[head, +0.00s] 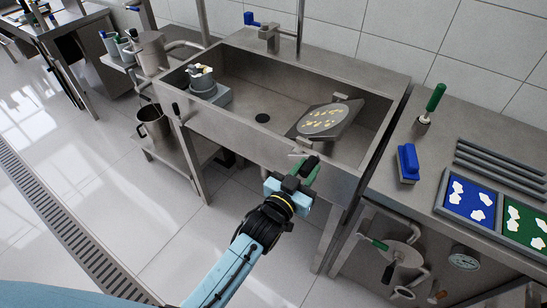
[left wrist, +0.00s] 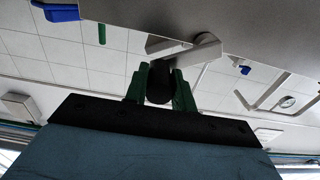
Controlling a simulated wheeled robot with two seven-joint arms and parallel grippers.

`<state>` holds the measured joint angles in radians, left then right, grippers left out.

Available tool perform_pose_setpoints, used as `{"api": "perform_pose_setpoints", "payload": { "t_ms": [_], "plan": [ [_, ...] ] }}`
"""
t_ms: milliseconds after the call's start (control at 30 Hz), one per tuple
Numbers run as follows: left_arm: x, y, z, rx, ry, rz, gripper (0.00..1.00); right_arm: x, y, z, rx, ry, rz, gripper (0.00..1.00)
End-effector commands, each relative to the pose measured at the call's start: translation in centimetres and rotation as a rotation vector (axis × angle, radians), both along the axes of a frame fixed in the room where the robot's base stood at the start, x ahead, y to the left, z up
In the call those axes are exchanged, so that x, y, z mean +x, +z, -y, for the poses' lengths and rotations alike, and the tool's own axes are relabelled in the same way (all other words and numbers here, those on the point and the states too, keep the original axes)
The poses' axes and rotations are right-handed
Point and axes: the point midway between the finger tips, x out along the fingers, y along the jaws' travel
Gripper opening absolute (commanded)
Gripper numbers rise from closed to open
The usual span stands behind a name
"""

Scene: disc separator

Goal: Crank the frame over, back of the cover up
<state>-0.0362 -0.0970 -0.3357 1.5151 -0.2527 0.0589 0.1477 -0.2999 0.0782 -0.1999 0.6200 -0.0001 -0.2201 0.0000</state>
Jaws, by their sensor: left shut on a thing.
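The frame (head: 296,131) is a dark square plate with a round grey cover (head: 323,119) in it. It sits tilted in the right part of the sink, and yellow smears show on the cover's upper face. My left gripper (head: 303,178) is at the sink's front wall, just below the frame. In the left wrist view its green fingers (left wrist: 161,88) are shut on the dark knob of the crank (left wrist: 195,50), whose pale arm runs to the right. In the head view my gripper mostly hides the crank. My right gripper is not in view.
The steel sink (head: 262,150) has a dark drain in its floor. A grey device (head: 207,92) stands at its left end. On the right counter are a blue brush (head: 408,163), a green-handled tool (head: 431,103), and blue and green trays (head: 470,202) with white pieces.

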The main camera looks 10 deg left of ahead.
Motion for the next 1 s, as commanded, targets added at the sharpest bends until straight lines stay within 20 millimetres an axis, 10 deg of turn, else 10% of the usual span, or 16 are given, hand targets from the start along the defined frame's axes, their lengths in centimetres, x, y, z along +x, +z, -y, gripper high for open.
{"api": "perform_pose_setpoints", "payload": {
  "t_ms": [1000],
  "plan": [
    [-0.5,-4.0,1.2,-0.001,-0.004,-0.009,0.02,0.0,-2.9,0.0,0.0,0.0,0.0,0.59]
  ]
}}
